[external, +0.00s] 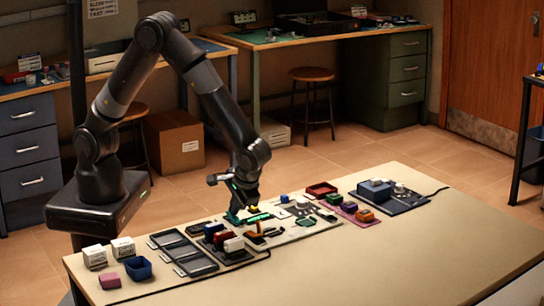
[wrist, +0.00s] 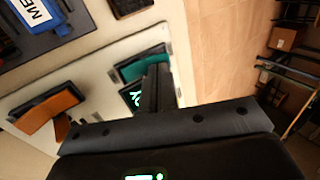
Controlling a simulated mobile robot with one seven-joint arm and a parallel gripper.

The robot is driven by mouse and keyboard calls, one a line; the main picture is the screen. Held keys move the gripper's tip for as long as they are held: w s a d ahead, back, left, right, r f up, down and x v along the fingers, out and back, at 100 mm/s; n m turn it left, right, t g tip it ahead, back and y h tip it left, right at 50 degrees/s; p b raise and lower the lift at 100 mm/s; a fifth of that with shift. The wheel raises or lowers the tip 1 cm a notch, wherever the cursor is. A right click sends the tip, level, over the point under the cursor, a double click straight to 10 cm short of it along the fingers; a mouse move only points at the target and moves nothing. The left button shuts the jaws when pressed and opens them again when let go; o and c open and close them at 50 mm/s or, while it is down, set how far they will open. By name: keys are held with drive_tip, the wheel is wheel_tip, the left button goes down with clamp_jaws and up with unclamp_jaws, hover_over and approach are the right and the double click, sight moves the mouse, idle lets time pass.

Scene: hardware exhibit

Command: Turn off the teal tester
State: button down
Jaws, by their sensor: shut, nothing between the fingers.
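The teal tester (external: 258,217) sits on a pale board on the table. My gripper (external: 250,208) points down over the tester. In the wrist view my gripper (wrist: 157,75) is shut and empty, and its fingers cover part of the teal piece and display. I cannot tell whether the fingertips touch it.
An orange piece (wrist: 48,112) on a dark base stands beside the tester on the same board (wrist: 90,75). Dark trays (external: 190,258) and red and white blocks lie to the left. Small coloured blocks and a blue-topped device (external: 375,190) stand to the right. The table's front right is clear.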

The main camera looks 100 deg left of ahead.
drive_tip(key=shift+a, duration=0.1)
idle(0.3)
drive_tip(key=shift+s+a+f+t+h, duration=0.1)
drive_tip(key=shift+s+f+t+h, duration=0.05)
drive_tip(key=shift+t+h, duration=0.15)
drive_tip(key=shift+w+d, duration=0.6)
drive_tip(key=shift+d, duration=0.05)
drive_tip(key=v, duration=1.4)
drive_tip(key=shift+w+d+f, duration=0.25)
drive_tip(key=shift+w, duration=0.05)
